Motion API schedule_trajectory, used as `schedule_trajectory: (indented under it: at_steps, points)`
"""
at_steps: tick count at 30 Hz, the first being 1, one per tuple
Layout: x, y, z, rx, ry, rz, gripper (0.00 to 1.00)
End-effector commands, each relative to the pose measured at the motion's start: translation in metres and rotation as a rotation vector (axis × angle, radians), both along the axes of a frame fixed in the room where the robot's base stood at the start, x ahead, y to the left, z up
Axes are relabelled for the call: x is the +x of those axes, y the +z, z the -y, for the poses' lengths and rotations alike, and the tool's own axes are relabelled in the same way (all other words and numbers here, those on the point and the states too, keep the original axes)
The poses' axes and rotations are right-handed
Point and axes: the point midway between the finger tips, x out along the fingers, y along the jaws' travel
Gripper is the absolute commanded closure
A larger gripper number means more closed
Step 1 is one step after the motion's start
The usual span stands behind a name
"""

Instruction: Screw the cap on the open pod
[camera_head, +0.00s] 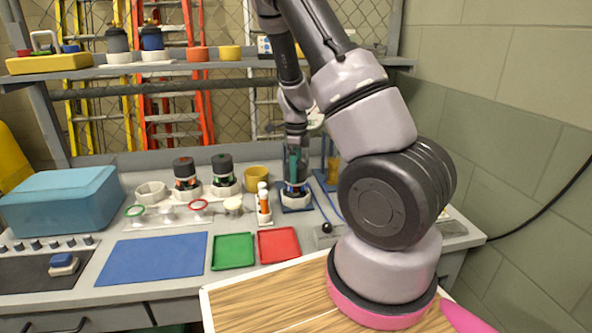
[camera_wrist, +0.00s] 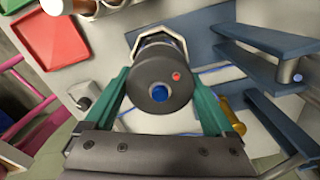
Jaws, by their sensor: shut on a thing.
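A dark round cap (camera_wrist: 150,92) with a blue centre and a small red dot lies between the green fingers of my gripper (camera_wrist: 163,78) in the wrist view. My gripper (camera_head: 296,158) is shut on this cap and points down. In the head view it is over a pod (camera_head: 296,187) in a white holder on a blue base (camera_head: 296,209) at the back of the bench. The cap is in line with the pod; the joint between them is hidden. Two other pods with dark tops, one left (camera_head: 186,172) and one right (camera_head: 223,172), stand in white holders.
A blue box (camera_head: 65,203) stands at the left. A blue mat (camera_head: 152,259), a green tray (camera_head: 233,251) and a red tray (camera_head: 279,245) lie in front. An orange-and-white bottle (camera_head: 264,207) and a yellow cup (camera_head: 256,179) stand left of the held pod. A shelf (camera_head: 150,69) runs above.

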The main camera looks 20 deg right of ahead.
Motion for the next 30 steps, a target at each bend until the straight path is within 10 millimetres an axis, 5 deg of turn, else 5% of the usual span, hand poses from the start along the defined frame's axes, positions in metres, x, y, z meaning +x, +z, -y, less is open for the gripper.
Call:
schedule_trajectory:
  at_steps: [8,9,20,30]
  points:
    - [0.001,0.001,0.0,0.0,-0.065,0.004,0.6]
    - [0.001,0.001,0.0,0.0,-0.064,0.004,0.0]
    - [0.001,0.009,0.0,0.0,-0.061,0.004,0.0]
    - [0.002,0.074,-0.001,0.002,-0.059,0.008,0.0]
